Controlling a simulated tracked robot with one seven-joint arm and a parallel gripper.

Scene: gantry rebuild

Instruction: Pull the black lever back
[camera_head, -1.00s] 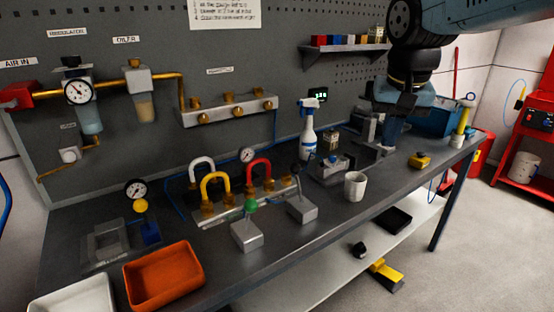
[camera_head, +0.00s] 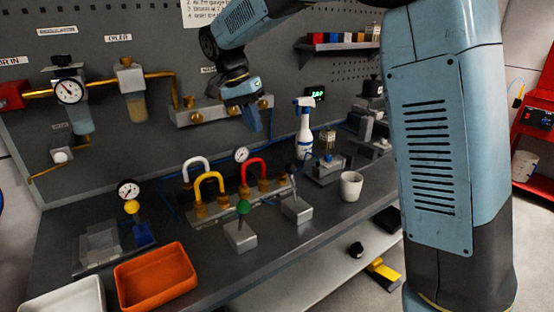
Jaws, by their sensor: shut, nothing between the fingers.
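The black lever (camera_head: 294,172) stands up from a small grey block (camera_head: 298,211) near the middle of the bench, with a dark knob on top. A similar block to its left carries a lever with a green ball (camera_head: 243,207). My gripper (camera_head: 254,127) is shut and empty, pointing down in front of the pegboard's brass-fitted manifold. It is above and to the left of the black lever, clear of it. The lever's shaft is small and dark, so its exact tilt is hard to tell.
Yellow, red and white hose loops (camera_head: 210,186) on a fitting plate stand close left of the lever. A white spray bottle (camera_head: 304,132) and a white cup (camera_head: 351,186) are to its right. An orange tray (camera_head: 155,278) lies front left.

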